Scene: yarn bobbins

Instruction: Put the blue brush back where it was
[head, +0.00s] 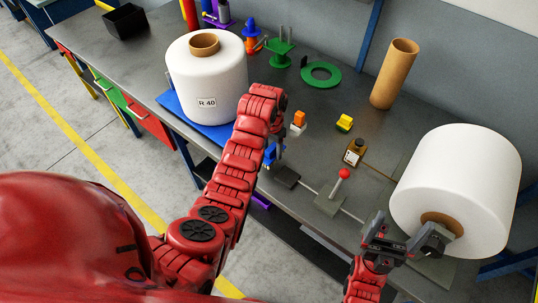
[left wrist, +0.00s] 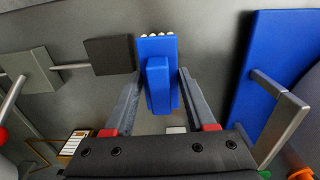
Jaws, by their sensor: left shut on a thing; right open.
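The blue brush (left wrist: 156,82) is held between the fingers of my left gripper (left wrist: 152,100) in the left wrist view, its pale bristle tufts at the top edge pointing away from me. In the head view the blue brush (head: 269,155) shows partly behind my red left arm, near the table's front edge. I cannot tell whether its bristles touch the table. My right gripper (head: 400,245) is open at the lower right, close to the brown core of a big white bobbin (head: 455,180). I cannot tell whether it touches it.
A dark block (head: 286,177) and a red-knobbed lever (head: 339,183) lie right of the brush. A white bobbin labelled R 40 (head: 205,85) stands on a blue board (head: 215,138) to its left.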

